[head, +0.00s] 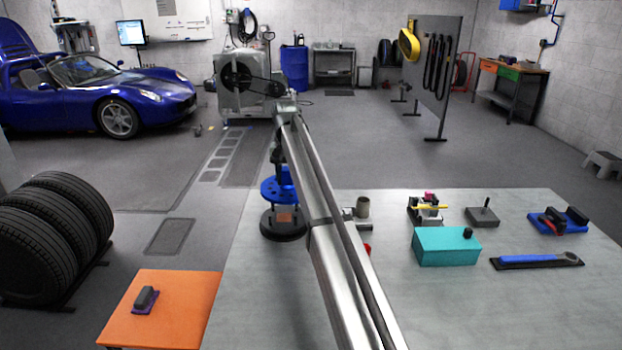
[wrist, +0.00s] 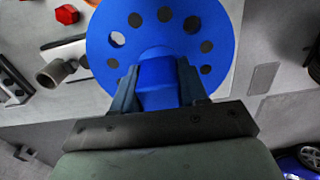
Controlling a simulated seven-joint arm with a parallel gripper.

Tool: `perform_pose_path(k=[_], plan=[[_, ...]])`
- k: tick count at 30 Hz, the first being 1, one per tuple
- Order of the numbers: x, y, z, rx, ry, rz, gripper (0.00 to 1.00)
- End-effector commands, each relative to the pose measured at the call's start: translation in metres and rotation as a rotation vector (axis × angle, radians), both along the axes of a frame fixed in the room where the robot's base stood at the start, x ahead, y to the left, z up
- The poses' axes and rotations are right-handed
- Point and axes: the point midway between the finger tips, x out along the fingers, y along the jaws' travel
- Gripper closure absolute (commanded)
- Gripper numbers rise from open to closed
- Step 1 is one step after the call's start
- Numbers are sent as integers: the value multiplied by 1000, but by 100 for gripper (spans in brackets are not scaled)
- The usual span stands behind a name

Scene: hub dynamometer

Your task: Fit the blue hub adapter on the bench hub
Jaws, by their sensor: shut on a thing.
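The blue hub adapter (head: 270,188) is a round flanged disc with a ring of holes and a raised blue centre boss. My gripper (wrist: 160,85) is shut on that boss, one finger on each side, in the wrist view; the flange (wrist: 165,30) spreads beyond the fingertips. In the head view the adapter is above a dark round stand (head: 284,232) at the table's left edge, apparently clear of it. A grey machine (head: 257,103) with a dark round face (head: 237,77) stands at the back; I cannot tell for sure that this is the bench hub. My arm partly covers the adapter.
An orange table (head: 165,310) and tyres (head: 45,235) are at left. Open floor lies between the table and the machine.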

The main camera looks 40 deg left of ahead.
Motion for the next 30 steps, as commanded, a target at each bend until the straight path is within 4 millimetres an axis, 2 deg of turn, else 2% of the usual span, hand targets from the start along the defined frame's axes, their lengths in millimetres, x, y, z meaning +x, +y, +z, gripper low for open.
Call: perform_pose_path(k=[4,14,30], plan=[[-9,12,1,1,-1,14,100],[-12,13,-6,0,0,17,100],[-12,13,-41,0,0,17,100]])
